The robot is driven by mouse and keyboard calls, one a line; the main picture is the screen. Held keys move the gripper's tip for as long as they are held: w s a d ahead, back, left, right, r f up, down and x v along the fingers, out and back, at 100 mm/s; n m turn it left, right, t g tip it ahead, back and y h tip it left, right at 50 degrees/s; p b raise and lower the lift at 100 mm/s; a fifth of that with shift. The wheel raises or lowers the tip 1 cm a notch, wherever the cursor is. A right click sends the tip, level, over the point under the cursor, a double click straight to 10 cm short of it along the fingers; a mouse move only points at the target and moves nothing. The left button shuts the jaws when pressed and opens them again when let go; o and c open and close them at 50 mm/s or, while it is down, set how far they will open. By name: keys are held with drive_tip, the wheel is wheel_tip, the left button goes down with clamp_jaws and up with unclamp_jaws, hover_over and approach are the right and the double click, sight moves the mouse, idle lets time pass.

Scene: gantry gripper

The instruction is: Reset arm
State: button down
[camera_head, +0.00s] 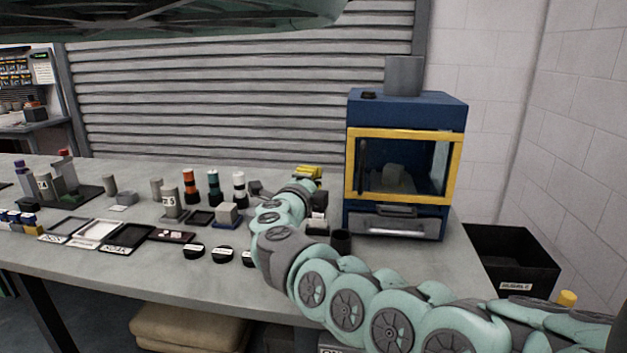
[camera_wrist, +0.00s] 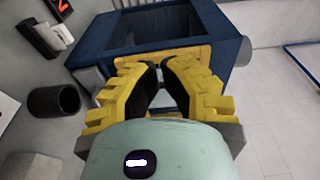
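My arm reaches from the lower right of the head view over the workbench (camera_head: 300,285), in a chain of pale green and grey links. My gripper (camera_head: 308,172) has yellow fingers and sits left of the blue cabinet (camera_head: 408,112) with the yellow-framed door. In the wrist view my gripper (camera_wrist: 161,70) shows two yellow fingers with dark inner pads. A narrow gap shows between the pads, and I see nothing held there. The fingers point toward the blue cabinet (camera_wrist: 95,45), whose dark opening lies beyond them.
A dark cup (camera_head: 341,241) stands beside the cabinet, close to my arm. Black round pieces (camera_head: 194,251), trays (camera_head: 126,239) and several bottles (camera_head: 190,186) cover the bench to the left. A black bin (camera_head: 512,262) stands at the right, near the wall.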

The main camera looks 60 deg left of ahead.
drive_tip(key=shift+s+r, duration=0.1)
drive_tip(key=shift+s, duration=0.55)
drive_tip(key=shift+w, duration=0.1)
